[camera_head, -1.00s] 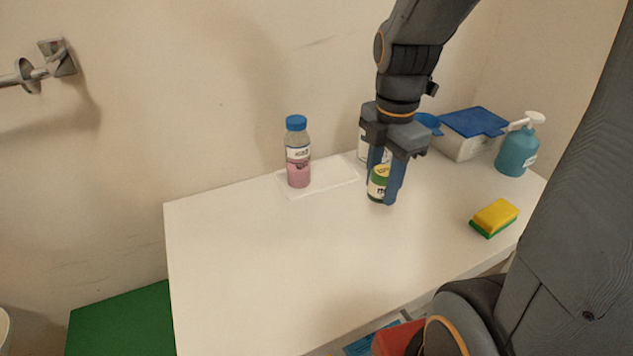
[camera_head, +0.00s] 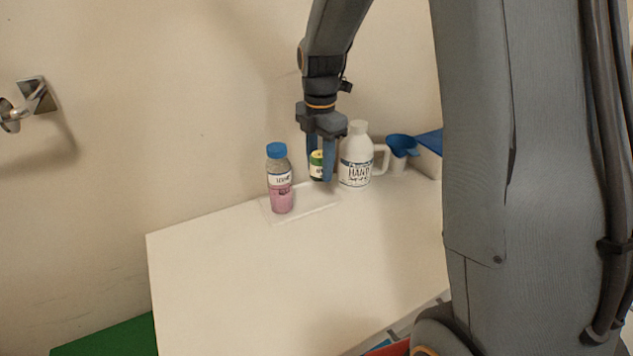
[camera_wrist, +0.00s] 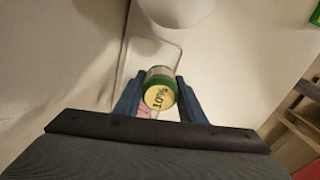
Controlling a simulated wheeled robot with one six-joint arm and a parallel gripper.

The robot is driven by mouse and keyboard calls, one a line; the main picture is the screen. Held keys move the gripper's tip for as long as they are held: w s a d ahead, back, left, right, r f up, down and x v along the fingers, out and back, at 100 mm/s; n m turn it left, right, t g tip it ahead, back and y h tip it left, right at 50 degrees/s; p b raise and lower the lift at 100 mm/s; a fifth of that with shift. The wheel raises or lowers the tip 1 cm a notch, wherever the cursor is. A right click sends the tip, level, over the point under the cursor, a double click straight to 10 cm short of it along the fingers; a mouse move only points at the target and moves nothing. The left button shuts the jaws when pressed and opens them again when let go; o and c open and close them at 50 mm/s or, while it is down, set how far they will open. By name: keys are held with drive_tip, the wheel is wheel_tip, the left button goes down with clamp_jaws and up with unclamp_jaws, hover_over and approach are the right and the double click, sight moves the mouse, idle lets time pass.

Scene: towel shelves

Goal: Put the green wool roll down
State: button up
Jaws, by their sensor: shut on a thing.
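The green wool roll (camera_head: 316,160) is a small cylinder with a green band and a pale yellow end. In the wrist view the roll (camera_wrist: 160,95) shows "10%" on that end. My gripper (camera_head: 321,174) points down and is shut on it, one blue finger on each side; both fingers also show in the wrist view (camera_wrist: 160,84). The roll is over or just behind the back right of a thin white tray (camera_head: 308,203), between two bottles. I cannot tell whether it touches anything below.
A pink bottle with a blue cap (camera_head: 280,180) stands on the tray's left. A white hand-soap jug (camera_head: 356,158) stands close right of my gripper. A blue scoop-like item (camera_head: 402,145) is farther right. The white tabletop (camera_head: 250,280) is clear in front.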

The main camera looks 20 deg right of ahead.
sight(316, 195)
drive_tip(key=shift+w+a, duration=0.2)
drive_tip(key=shift+w, duration=0.7)
drive_tip(key=shift+s+f, duration=0.2)
drive_tip(key=shift+f, duration=1.05)
drive_tip(key=shift+f+p, duration=0.7)
drive_tip(key=shift+f, duration=1.3)
drive_tip(key=shift+w+f, duration=0.15)
drive_tip(key=shift+f, duration=0.1)
drive_tip(key=shift+f, duration=0.1)
drive_tip(key=o, duration=1)
drive_tip(key=shift+o, duration=0.2)
